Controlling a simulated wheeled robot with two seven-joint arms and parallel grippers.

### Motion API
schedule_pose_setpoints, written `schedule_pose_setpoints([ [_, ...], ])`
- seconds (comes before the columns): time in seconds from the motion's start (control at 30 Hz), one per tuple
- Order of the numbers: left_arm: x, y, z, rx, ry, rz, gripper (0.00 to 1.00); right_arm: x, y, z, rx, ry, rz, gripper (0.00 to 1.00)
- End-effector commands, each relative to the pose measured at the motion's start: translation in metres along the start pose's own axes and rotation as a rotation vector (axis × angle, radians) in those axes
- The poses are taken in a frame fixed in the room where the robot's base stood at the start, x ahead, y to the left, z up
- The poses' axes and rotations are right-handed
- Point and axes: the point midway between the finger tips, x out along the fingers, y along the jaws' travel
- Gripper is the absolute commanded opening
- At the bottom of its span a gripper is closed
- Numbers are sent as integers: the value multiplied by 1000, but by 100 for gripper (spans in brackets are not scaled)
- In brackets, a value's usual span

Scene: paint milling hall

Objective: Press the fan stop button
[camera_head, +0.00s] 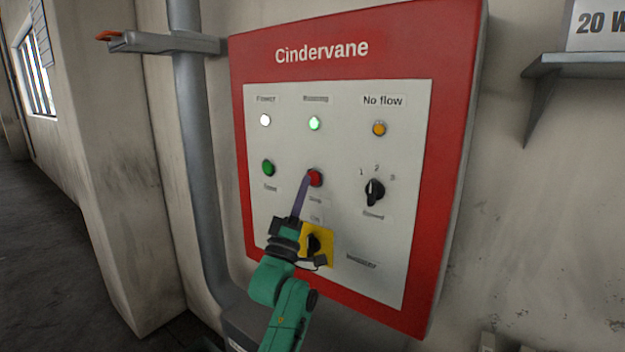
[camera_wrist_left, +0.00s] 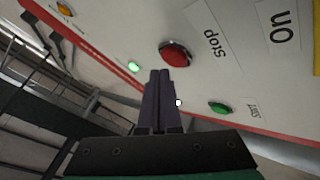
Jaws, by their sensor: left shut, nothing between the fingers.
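The red stop button (camera_head: 315,178) sits in the middle row of the panel, with its label below it. In the left wrist view the red button (camera_wrist_left: 175,53) has the label "Stop" beside it. My left gripper (camera_head: 305,179) is shut and empty, its long dark fingers pointing at the panel from below. Its tips are right at the left edge of the button in the head view. In the left wrist view the tips (camera_wrist_left: 160,75) appear just beside the button; I cannot tell whether they touch. My right gripper is not in view.
A green start button (camera_head: 268,168) is left of the red one. Above are a white lamp (camera_head: 265,120), a lit green lamp (camera_head: 314,123) and an amber lamp (camera_head: 379,129). A black selector (camera_head: 375,191) is to the right. A yellow-plated switch (camera_head: 325,258) is below, partly behind my arm.

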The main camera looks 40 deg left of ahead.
Motion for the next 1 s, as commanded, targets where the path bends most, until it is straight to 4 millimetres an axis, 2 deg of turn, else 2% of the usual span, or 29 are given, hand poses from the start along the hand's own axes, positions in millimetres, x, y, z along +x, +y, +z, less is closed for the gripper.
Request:
schedule_pose_setpoints([
  [1.0, 9, -6, 6, 0, 0, 1, 0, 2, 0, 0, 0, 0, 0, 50],
])
